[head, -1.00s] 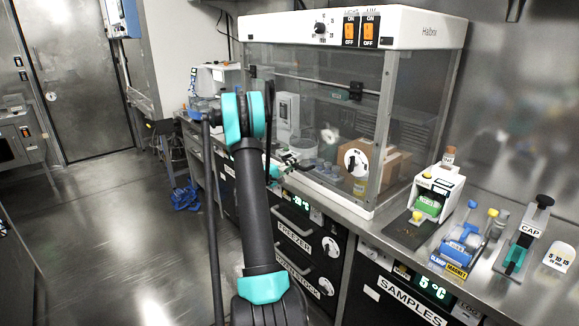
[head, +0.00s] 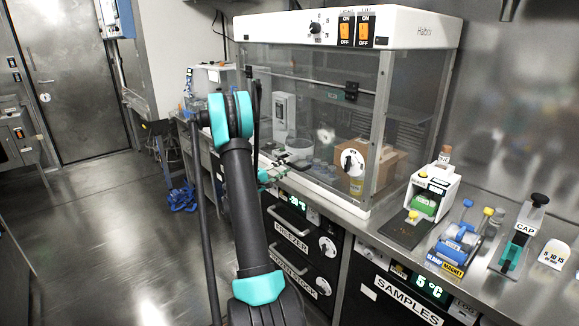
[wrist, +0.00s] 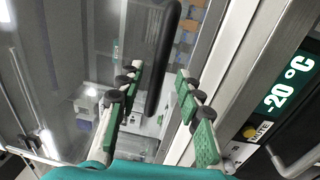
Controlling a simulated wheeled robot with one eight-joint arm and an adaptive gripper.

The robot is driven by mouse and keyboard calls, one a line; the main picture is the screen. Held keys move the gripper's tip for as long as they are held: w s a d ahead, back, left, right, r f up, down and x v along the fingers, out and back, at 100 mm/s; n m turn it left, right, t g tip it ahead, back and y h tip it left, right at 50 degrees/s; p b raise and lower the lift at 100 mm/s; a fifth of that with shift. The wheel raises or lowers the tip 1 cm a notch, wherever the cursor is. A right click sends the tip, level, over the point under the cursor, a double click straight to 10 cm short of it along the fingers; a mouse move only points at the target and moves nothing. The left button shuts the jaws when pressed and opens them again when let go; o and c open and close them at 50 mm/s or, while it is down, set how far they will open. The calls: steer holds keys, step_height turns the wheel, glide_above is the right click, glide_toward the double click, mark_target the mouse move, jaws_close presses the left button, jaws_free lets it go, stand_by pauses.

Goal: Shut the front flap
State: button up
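The clear-walled cabinet (head: 345,27) stands on the bench, with a white top and see-through front. A thin bar with black fittings (head: 351,91) crosses its front; I cannot tell the flap's exact edges or how far open it is. My gripper (head: 268,176) is low at the cabinet's front left, partly hidden by my arm. In the wrist view my gripper (wrist: 157,118) is open, its green-padded fingers apart with nothing between the tips. A black rounded bar (wrist: 165,50), perhaps the flap's handle, lies beyond the fingers, in line with the gap; I see no contact.
Freezer drawers (head: 291,240) and a samples drawer (head: 405,300) lie below the bench edge. A white dispenser (head: 433,190), blue clamp device (head: 460,243) and cap press (head: 520,235) stand to the right. The floor at left is largely open.

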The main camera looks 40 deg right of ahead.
steer(key=a, duration=0.7)
steer(key=shift+s+a+f, duration=0.3)
steer(key=shift+a+f, duration=0.05)
steer(key=shift+a, duration=0.05)
steer(key=shift+s, duration=0.1)
steer(key=s+a+f+t+y, duration=0.1)
steer(key=s+a+f+y, duration=0.2)
steer(key=s+a+y, duration=0.6)
steer(key=s+a+f+t+y, duration=0.1)
steer(key=s+a+f+y, duration=0.2)
steer(key=s+a+y, duration=0.7)
steer(key=s+a, duration=0.4)
steer(key=a, duration=0.4)
steer(key=s+a, duration=0.4)
steer(key=a, duration=0.4)
steer(key=shift+s+a+f+m+t, duration=0.15)
steer(key=shift+a+f+m+t, duration=0.05)
steer(key=shift+a+m+t, duration=0.2)
